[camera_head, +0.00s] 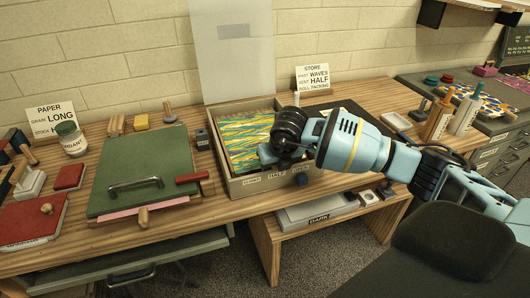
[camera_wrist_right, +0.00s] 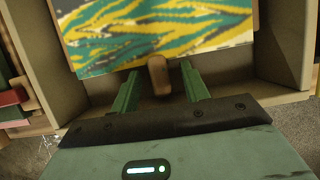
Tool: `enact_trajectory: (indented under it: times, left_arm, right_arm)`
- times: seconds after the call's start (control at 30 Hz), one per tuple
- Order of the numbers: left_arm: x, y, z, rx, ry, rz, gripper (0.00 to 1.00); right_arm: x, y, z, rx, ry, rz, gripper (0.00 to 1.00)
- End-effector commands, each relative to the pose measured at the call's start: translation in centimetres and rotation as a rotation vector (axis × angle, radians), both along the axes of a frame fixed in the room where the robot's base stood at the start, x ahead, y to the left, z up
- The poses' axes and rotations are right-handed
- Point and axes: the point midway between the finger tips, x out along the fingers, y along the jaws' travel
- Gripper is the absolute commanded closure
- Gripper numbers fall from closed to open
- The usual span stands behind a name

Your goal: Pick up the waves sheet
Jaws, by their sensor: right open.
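The waves sheet (camera_head: 240,132), with teal, yellow and white wavy bands, lies in an open wooden box (camera_head: 235,188) on the bench. It also fills the upper part of the right wrist view (camera_wrist_right: 165,35). My right gripper (camera_head: 270,156) is over the front right part of the box and hides part of the sheet. In the right wrist view its two green fingers (camera_wrist_right: 162,84) are apart. A tan rounded tab (camera_wrist_right: 158,75) at the sheet's near edge shows between them; I cannot tell whether they touch it. My left gripper is not in view.
A green board with a handle (camera_head: 140,180) lies left of the box. A sign reading STORE, WAVES, HALF (camera_head: 312,78) stands behind. A red-handled tool (camera_head: 192,178) and a small dark block (camera_head: 202,139) are close to the box's left side.

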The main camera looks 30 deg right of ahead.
Motion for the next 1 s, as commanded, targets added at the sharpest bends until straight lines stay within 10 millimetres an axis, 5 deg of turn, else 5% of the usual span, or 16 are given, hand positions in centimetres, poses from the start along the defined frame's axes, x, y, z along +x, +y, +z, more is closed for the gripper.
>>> enact_trajectory:
  times: [0.2, 0.53, 0.83, 1.0]
  left_arm:
    - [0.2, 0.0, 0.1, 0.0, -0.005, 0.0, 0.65]
    - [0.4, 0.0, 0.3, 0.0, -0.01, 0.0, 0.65]
    - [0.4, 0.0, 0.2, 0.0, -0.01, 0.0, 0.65]
    - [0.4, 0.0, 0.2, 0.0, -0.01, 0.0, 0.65]
  right_arm:
    - [0.0, 0.0, 0.0, 0.0, 0.0, 0.0, 0.57]
    - [0.0, 0.0, 0.0, 0.0, 0.0, 0.0, 1.0]
    - [0.0, 0.0, 0.4, 0.0, -0.002, -0.001, 1.0]
    - [0.1, 0.0, 2.7, 0.0, -0.004, -0.001, 1.0]
